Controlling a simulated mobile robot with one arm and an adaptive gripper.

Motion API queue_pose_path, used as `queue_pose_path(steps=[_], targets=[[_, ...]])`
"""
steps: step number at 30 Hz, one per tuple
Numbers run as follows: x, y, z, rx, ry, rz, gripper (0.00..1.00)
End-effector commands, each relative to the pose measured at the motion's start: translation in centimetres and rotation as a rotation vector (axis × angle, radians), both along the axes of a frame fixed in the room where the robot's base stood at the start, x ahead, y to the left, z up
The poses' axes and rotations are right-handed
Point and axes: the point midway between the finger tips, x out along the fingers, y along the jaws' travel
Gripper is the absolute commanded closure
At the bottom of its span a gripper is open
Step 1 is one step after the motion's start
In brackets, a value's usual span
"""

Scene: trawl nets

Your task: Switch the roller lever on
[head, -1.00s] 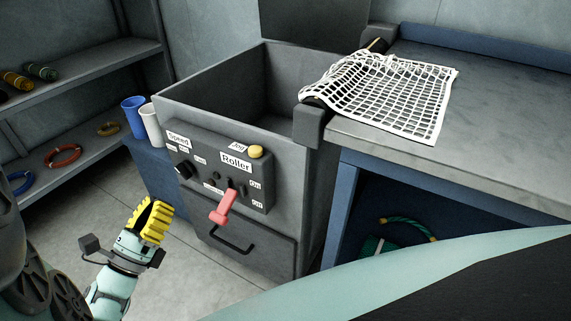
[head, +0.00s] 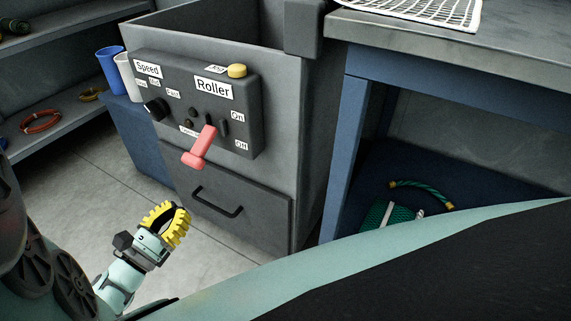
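The roller lever (head: 199,149) is a pink-red handle on the dark control panel (head: 175,78) at the front of the grey machine. It sits under the "Roller" label (head: 213,88) and sticks out, tilted down and left. The "On" label (head: 237,116) is on the panel's right side, with the "Off" label (head: 241,145) below it; the lever hangs toward the Off level. My gripper (head: 181,209), with yellow ridged fingers, is below and left of the lever, clear of it. Its fingers curve toward each other and hold nothing visible; whether the tips meet is unclear.
A black speed knob (head: 154,109) and a yellow button (head: 237,70) are on the same panel. A drawer handle (head: 217,202) juts out below. A blue-legged workbench (head: 430,55) stands right. Blue and white cups (head: 110,68) stand left. Floor around my gripper is clear.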

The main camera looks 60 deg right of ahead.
Motion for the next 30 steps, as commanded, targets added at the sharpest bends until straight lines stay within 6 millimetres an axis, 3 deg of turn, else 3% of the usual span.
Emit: queue_pose_path(steps=[11,17,26,30], targets=[[0.0,-0.8,0.3,-0.003,0.000,-0.005,1.00],[0.2,-3.9,1.0,-0.006,-0.003,-0.008,1.00],[0.6,-10.1,2.1,-0.006,-0.001,-0.008,1.00],[0.6,-9.2,3.6,-0.003,-0.003,-0.003,1.00]])
